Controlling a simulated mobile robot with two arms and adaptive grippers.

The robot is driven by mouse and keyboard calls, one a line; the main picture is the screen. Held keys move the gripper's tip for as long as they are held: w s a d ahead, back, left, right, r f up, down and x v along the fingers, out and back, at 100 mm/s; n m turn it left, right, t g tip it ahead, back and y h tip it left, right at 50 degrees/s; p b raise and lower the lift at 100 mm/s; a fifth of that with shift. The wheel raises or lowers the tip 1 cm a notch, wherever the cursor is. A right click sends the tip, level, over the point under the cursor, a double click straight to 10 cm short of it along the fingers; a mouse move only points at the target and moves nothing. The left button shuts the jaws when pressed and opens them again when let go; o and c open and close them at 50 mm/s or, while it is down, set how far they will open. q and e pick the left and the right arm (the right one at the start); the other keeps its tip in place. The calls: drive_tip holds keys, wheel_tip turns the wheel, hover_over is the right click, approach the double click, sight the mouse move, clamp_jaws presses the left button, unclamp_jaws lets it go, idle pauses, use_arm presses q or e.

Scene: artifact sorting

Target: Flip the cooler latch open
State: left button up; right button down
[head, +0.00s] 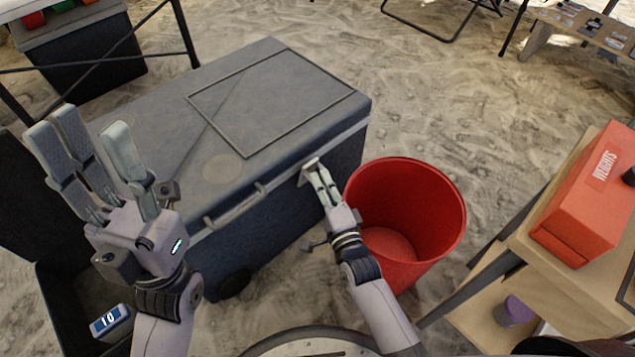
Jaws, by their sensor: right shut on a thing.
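The dark grey cooler (270,95) stands on the sand with its lid closed. Its light-coloured latch (306,165) is on the front edge of the lid, towards the right end. My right gripper (316,174) is at the latch, with its fingers shut on it and hiding part of it. My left gripper (90,135) is raised with its fingers spread open and empty, in front of the cooler's left end. A bar handle (236,206) runs along the cooler's front, left of the latch.
A red bin (440,225) stands close to the right of my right gripper. A wooden table with a red weights box (585,205) is at the right.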

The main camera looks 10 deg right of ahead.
drive_tip(key=shift+s+d+f, duration=0.25)
drive_tip(key=shift+s+f, duration=0.25)
drive_tip(key=shift+f, duration=0.3)
drive_tip(key=c, duration=1.7)
unclamp_jaws()
drive_tip(key=shift+w, duration=0.1)
drive_tip(key=shift+r, duration=0.1)
drive_tip(key=shift+p, duration=0.3)
drive_tip(key=shift+r+v, duration=0.15)
drive_tip(key=shift+v, duration=2.85)
drive_tip(key=shift+r+v, duration=0.1)
drive_tip(key=shift+v, duration=2.9)
